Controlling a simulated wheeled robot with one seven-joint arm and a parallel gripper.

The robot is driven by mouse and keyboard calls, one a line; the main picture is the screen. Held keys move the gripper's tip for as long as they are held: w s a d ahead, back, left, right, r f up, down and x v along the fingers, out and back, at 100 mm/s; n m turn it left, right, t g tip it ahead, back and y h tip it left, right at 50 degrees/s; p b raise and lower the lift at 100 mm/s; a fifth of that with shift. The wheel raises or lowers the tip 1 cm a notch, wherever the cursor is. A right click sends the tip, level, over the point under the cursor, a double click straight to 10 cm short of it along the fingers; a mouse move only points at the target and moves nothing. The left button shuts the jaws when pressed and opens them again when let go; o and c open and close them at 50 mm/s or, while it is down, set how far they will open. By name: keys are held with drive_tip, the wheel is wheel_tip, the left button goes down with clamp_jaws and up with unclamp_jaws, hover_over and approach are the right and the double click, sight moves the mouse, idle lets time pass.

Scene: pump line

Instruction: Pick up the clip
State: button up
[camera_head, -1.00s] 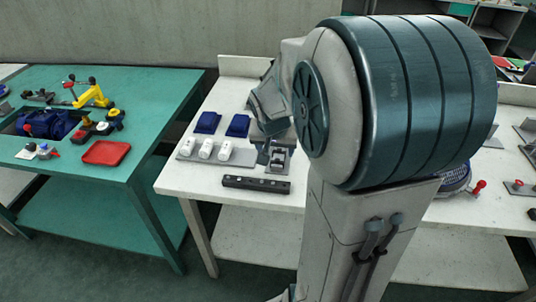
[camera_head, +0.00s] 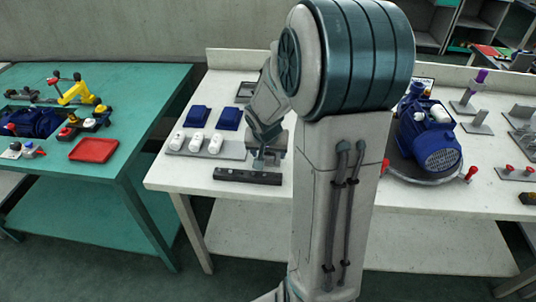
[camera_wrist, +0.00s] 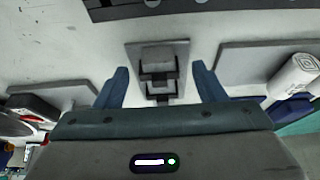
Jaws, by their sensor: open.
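The clip looks to be the dark bracket-like piece (camera_wrist: 158,72) on a small grey plate in the wrist view. It lies between my two blue-grey fingers, with white table showing on both sides. My gripper (camera_wrist: 160,68) is open and points down at it, and nothing is held. In the head view my gripper (camera_head: 266,150) is over the small plate on the white table, and it hides most of the clip. I cannot tell how high the fingertips are above the table.
A black bar with holes (camera_head: 247,176) lies at the table's front edge. A grey plate with white bottle-like parts (camera_head: 215,144) and two blue blocks (camera_head: 229,119) are to the left. A blue motor (camera_head: 428,138) stands right of my arm. A green table (camera_head: 95,190) is far left.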

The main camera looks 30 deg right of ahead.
drive_tip(key=c, duration=1)
drive_tip(key=shift+c, duration=0.2)
